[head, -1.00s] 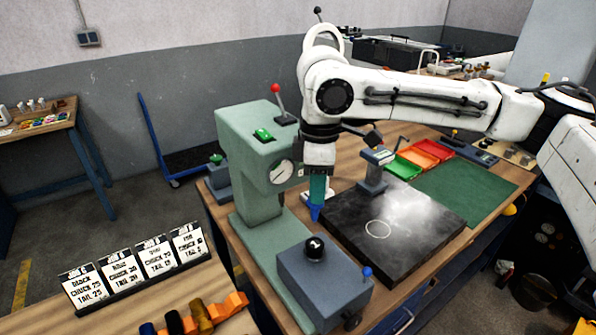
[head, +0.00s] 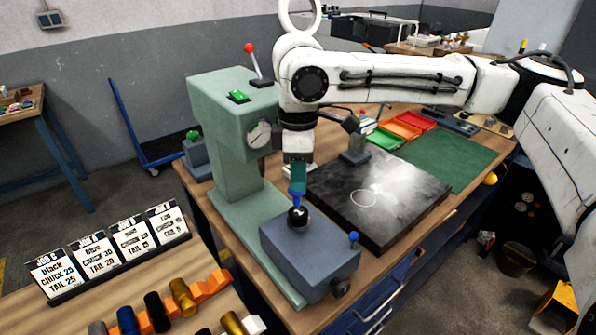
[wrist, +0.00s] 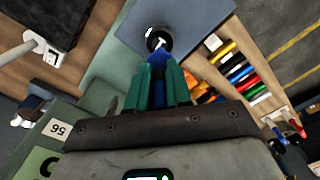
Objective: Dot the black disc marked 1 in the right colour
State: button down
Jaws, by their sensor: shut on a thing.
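The black disc (head: 298,217) sits on top of a blue-grey box-shaped fixture (head: 318,258) at the front of the bench. It also shows in the wrist view (wrist: 157,36), with a pale mark on it that I cannot read. My gripper (head: 298,178) has teal fingers and points down above the disc. It is shut on a blue marker (head: 297,198), which also shows in the wrist view between the fingers (wrist: 157,75). The marker's lower end is at or just above the disc; I cannot tell whether they touch. Part of the disc is hidden behind it.
A green press-like machine (head: 232,130) stands close left of my gripper. A dark plate (head: 400,205) lies to the right, with a green mat (head: 445,160) beyond. Job cards (head: 110,248) and coloured cylinders on an orange rack (head: 208,288) are at front left.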

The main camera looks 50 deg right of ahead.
jog(key=shift+f, duration=0.6)
dwell(2.5)
notch_tip(320, 180, up, 5)
jog(key=p, duration=0.5)
jog(key=shift+r, duration=1.1)
jog(key=shift+f, duration=0.1)
